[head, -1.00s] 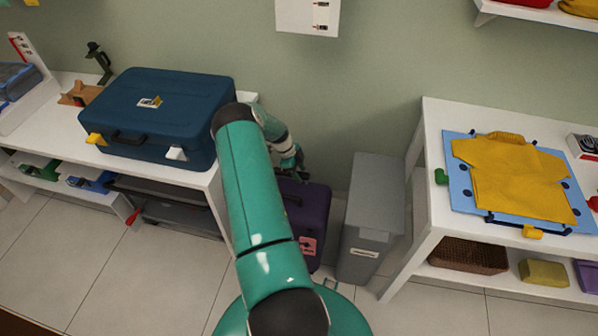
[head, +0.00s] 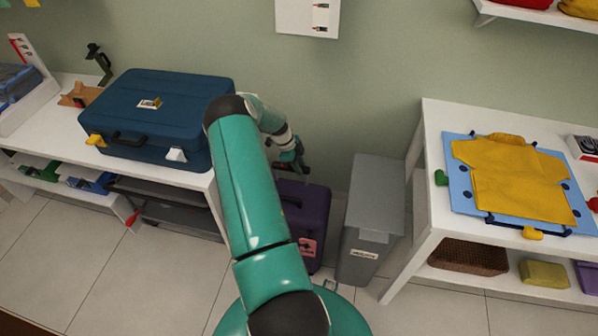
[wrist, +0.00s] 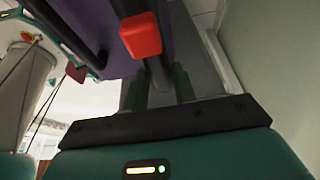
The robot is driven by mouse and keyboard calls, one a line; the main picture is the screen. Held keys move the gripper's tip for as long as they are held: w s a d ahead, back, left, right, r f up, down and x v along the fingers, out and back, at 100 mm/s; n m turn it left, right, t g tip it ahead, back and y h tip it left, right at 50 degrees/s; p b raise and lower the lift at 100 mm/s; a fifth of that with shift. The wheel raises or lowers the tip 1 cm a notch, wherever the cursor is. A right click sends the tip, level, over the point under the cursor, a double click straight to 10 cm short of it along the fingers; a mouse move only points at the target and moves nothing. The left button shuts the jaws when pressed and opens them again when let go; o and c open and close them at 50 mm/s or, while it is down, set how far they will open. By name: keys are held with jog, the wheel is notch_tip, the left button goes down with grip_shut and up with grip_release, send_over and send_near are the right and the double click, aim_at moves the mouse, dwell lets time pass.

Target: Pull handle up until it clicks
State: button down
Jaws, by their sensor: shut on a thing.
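A purple suitcase (head: 312,208) with a pink sticker stands upright on the floor between the white shelf and the grey bin. In the head view my gripper (head: 301,171) is at the top of the suitcase, by its back edge. The wrist view shows my gripper's green fingers (wrist: 158,88) shut around a dark bar, the handle (wrist: 158,73). Part of the purple suitcase (wrist: 187,32) and a red block (wrist: 141,35) show close in front of the fingers. My arm hides part of the suitcase in the head view.
A grey bin (head: 372,205) stands just right of the suitcase. A white shelf with a closed blue suitcase (head: 165,115) is at the left. Tiled floor lies clear at the front left.

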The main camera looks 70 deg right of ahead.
notch_tip(320, 180, up, 26)
jog(key=shift+r, duration=0.2)
jog(key=c, duration=1.1)
grip_release()
jog(key=shift+r, duration=0.1)
jog(key=v, duration=1.3)
jog(key=shift+w+r, duration=0.2)
jog(key=shift+r, duration=0.05)
